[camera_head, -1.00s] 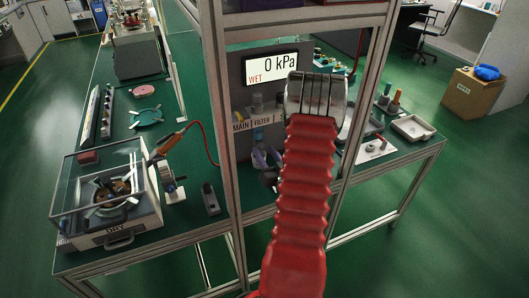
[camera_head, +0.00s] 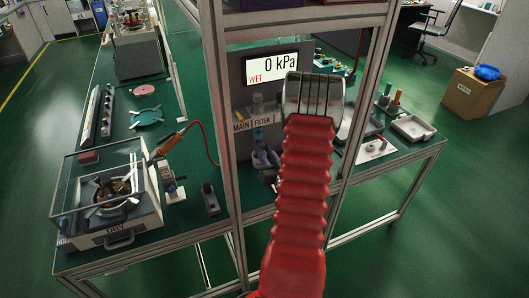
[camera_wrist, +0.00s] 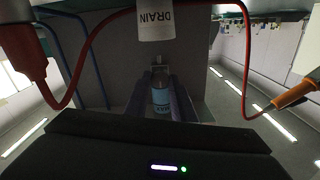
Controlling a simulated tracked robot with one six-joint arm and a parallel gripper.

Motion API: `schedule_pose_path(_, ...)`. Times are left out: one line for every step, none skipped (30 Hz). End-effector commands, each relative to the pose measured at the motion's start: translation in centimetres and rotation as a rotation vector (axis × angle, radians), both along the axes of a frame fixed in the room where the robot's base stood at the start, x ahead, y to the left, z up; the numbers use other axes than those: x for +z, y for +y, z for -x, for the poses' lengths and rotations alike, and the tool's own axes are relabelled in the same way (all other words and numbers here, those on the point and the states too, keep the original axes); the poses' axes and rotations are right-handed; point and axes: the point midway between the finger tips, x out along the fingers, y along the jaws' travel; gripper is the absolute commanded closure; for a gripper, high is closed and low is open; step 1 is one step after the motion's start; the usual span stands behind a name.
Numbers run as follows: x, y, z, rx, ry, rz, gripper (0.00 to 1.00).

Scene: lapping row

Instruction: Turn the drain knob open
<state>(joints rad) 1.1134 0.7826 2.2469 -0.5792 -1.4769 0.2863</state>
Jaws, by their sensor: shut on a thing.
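In the wrist view my gripper (camera_wrist: 161,98) has its two dark fingers close on either side of a small cylinder with a light blue band, the drain knob (camera_wrist: 161,100). The fingers are shut on it, in front of a grey panel (camera_wrist: 95,75). A white label reading DRAIN (camera_wrist: 161,18) shows upside down at the top of this view. How far the knob is turned cannot be told.
The panel's display (camera_head: 271,68) reads 0 kPa and WET. An orange-handled tool (camera_head: 166,145) with a red cable stands left of the aluminium frame post (camera_head: 222,120).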

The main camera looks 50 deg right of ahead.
Motion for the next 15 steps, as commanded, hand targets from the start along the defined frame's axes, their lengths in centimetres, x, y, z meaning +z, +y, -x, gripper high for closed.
schedule_pose_path(0.00,-0.02,0.02,-0.001,0.000,0.000,1.00)
schedule_pose_path(0.00,-0.02,0.02,-0.001,0.000,0.000,1.00)
schedule_pose_path(0.00,-0.02,0.02,-0.001,0.001,0.002,1.00)
schedule_pose_path(0.00,-0.02,0.03,-0.001,0.002,0.002,1.00)
schedule_pose_path(0.00,-0.02,0.03,-0.001,0.003,0.004,1.00)
schedule_pose_path(0.00,-0.02,0.03,-0.001,0.005,0.008,1.00)
schedule_pose_path(0.00,-0.02,0.03,-0.001,0.007,0.012,1.00)
schedule_pose_path(0.00,-0.02,0.03,-0.001,0.010,0.016,1.00)
schedule_pose_path(0.00,-0.02,0.03,-0.001,0.014,0.023,1.00)
schedule_pose_path(0.00,-0.02,0.03,-0.001,0.018,0.029,1.00)
schedule_pose_path(0.00,-0.02,0.03,-0.001,0.022,0.037,1.00)
schedule_pose_path(0.00,-0.02,0.03,-0.001,0.029,0.049,1.00)
schedule_pose_path(0.01,-0.01,0.03,-0.001,0.035,0.058,1.00)
schedule_pose_path(0.01,-0.01,0.03,-0.001,0.043,0.071,1.00)
schedule_pose_path(0.01,-0.01,0.03,-0.001,0.052,0.087,1.00)
